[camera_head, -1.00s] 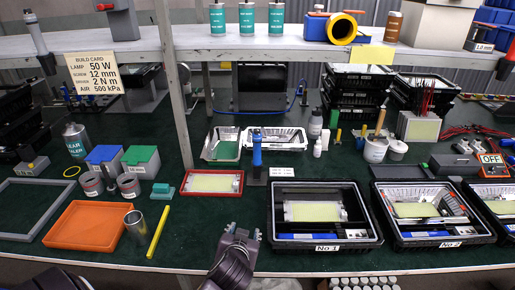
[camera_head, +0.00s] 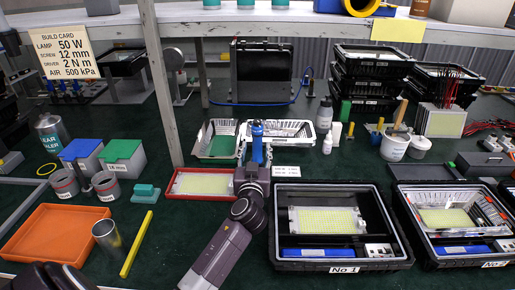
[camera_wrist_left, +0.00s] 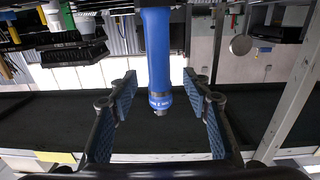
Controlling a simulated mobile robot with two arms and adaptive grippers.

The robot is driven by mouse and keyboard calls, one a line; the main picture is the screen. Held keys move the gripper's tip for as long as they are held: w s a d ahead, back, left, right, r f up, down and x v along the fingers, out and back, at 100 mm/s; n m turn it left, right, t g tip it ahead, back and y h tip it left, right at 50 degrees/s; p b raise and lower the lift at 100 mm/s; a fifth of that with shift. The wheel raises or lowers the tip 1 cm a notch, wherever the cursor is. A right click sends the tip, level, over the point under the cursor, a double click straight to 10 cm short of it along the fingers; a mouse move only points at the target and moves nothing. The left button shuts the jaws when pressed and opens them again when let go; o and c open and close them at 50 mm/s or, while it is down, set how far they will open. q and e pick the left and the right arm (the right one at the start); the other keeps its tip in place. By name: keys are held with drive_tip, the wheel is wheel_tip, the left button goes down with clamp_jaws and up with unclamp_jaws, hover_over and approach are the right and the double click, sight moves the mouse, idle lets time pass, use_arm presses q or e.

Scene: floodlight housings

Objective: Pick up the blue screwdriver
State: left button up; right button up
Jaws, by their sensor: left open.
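The blue screwdriver (camera_head: 257,142) stands upright near the middle of the bench in the head view, between the red-rimmed tray and the black No 1 case. My left gripper (camera_head: 253,172) is at its lower part and hides its lower end and whatever holds it. In the left wrist view, the blue screwdriver (camera_wrist_left: 157,50) hangs down the picture between the two blue-padded fingers of my left gripper (camera_wrist_left: 161,85). The fingers are apart, with a visible gap on both sides of it. My right gripper is not in view.
The red-rimmed tray (camera_head: 171,192) lies close on the left, and the black No 1 case (camera_head: 282,220) on the right. A white basket (camera_head: 304,126) and a metal tray (camera_head: 203,152) stand just behind. A shelf post (camera_head: 160,90) rises on the left. Green bench is bare at front centre.

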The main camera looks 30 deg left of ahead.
sight(257, 145)
use_arm(q)
drive_tip(key=shift+w+a, duration=0.2)
drive_tip(key=shift+w, duration=0.2)
drive_tip(key=x, duration=0.3)
drive_tip(key=shift+w+f, duration=0.2)
drive_tip(key=shift+f, duration=0.05)
drive_tip(key=shift+w+a, duration=0.3)
drive_tip(key=shift+w, duration=0.25)
drive_tip(key=shift+c, duration=0.2)
drive_tip(key=c, duration=1)
clamp_jaws()
drive_tip(key=shift+r, duration=0.1)
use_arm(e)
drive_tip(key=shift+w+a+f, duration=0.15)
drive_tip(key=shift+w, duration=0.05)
